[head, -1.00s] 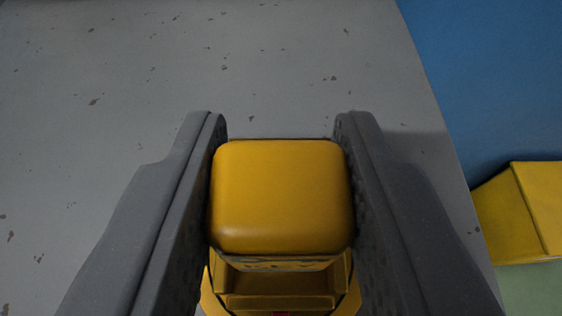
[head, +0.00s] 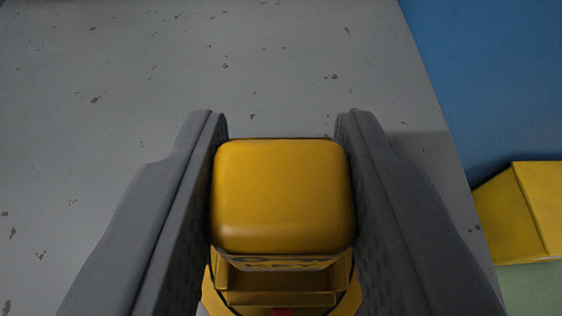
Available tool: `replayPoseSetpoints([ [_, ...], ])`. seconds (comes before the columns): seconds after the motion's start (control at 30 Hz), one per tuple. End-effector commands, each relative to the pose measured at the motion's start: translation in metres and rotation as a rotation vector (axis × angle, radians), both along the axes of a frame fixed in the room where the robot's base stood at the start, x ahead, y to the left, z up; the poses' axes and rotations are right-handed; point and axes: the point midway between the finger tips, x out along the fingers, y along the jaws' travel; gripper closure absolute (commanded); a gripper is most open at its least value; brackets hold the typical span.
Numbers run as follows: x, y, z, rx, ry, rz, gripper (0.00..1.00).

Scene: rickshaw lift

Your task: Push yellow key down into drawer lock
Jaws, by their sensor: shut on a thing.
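The yellow key (head: 282,195) is a rounded block in the middle of the head view, with dark lettering reading "KEY" on its near side. My gripper (head: 281,128) is shut on it, with one dark grey finger against each side. Below the key, at the bottom edge, is a yellow fitting (head: 283,299) with a dark curved outline and a small red mark, which looks like the lock. The lower part of the key and where it meets the fitting are hidden, so I cannot tell how deep it sits.
A grey, chipped flat surface (head: 130,80) fills the area behind and left of my gripper. A blue surface (head: 495,70) lies beyond its right edge. A yellow block (head: 520,212) stands at the right, above a pale green patch (head: 533,287).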

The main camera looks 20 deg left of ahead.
Motion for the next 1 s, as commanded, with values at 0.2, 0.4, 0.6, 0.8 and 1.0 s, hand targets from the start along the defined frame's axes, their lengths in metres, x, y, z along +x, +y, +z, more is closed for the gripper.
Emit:
replayPoseSetpoints([
  [0.2,0.0,-0.001,-0.001,0.0,0.0,-0.001,0.92],
  [0.4,0.0,-0.001,-0.001,0.0,0.0,-0.001,0.92],
  [0.6,0.0,-0.001,-0.003,0.0,0.0,-0.001,0.92],
  [0.8,0.0,-0.001,-0.007,-0.001,0.0,-0.002,0.92],
  [1.0,0.0,-0.001,-0.011,-0.001,0.0,-0.002,0.92],
])
